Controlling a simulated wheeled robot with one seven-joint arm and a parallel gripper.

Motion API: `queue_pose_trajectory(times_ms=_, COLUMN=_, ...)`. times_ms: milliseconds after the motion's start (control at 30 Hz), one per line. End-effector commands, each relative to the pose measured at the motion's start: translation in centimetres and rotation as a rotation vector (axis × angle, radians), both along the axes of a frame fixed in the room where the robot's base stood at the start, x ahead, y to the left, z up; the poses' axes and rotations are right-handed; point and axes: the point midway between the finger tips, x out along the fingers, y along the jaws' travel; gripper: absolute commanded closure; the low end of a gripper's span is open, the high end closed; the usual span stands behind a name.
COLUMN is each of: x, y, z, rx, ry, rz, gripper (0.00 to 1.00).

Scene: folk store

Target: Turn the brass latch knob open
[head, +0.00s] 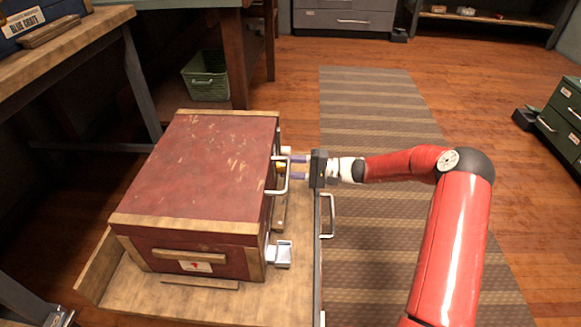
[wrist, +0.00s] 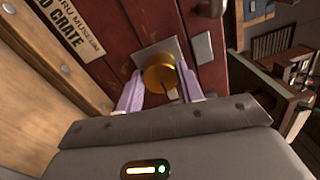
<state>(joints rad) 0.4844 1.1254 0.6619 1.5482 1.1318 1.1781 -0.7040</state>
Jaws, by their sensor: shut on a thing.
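The brass latch knob (wrist: 160,75) sits on a square metal plate (wrist: 168,50) on the side of the red wooden crate (head: 205,155). My gripper (wrist: 160,90) has its two pale purple fingers on either side of the knob, shut on it. In the head view my gripper (head: 292,167) reaches the crate's right side from the right, and the knob (head: 281,168) shows only as a small yellow patch, partly hidden behind a metal handle. The crate's lid looks closed. A dark slot mark shows on the lower part of the knob in the wrist view.
The crate stands on a wooden tray (head: 95,270) with a raised edge. A metal bracket (head: 279,254) and a handle (head: 327,215) are near its right side. A striped rug (head: 375,240) covers the floor at right. A green basket (head: 205,75) stands behind.

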Motion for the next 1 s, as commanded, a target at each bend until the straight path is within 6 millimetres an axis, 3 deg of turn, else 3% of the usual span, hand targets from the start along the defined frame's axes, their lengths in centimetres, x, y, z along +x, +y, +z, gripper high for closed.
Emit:
queue_pose_trajectory(times_ms=33, x=0.0, y=-0.1, z=-0.1, rx=-0.001, ry=0.002, rz=-0.002, gripper=0.85)
queue_pose_trajectory(times_ms=67, x=0.0, y=-0.1, z=-0.1, rx=-0.001, ry=0.002, rz=-0.002, gripper=0.60)
queue_pose_trajectory(times_ms=200, x=0.0, y=0.0, z=-0.1, rx=0.000, ry=0.001, rz=-0.001, gripper=0.42)
queue_pose_trajectory(times_ms=567, x=0.0, y=-0.6, z=0.0, rx=0.000, ry=0.000, rz=-0.002, gripper=0.41)
queue_pose_trajectory(times_ms=1000, x=-0.2, y=-7.1, z=-0.2, rx=0.000, ry=0.001, rz=-0.003, gripper=0.41)
